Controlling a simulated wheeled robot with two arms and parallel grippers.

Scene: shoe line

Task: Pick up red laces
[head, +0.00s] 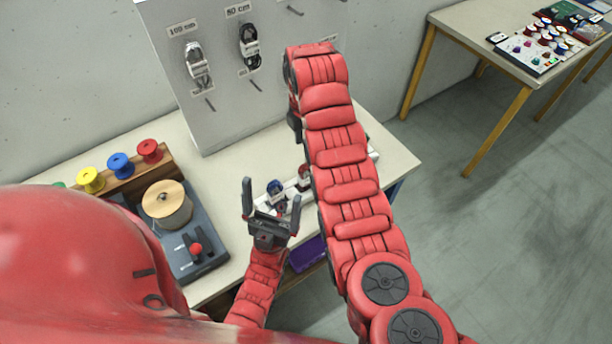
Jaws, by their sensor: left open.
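No red laces can be made out. White laces (198,66) under a "100 cm" label and black laces (249,47) under an "80 cm" label hang on the upright grey panel (222,100). My right arm rises across the panel's right side and hides part of it, including most of another label. My left gripper (271,190) is open and empty, fingers pointing up, over the table's front part, well below the hanging laces.
Red (150,151), blue (121,165) and yellow (90,180) spools stand on a wooden rack at left. A winding device with a wood-topped spool (167,205) is before them. Small spools (275,188) sit behind my left gripper. A purple bin (307,253) is below.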

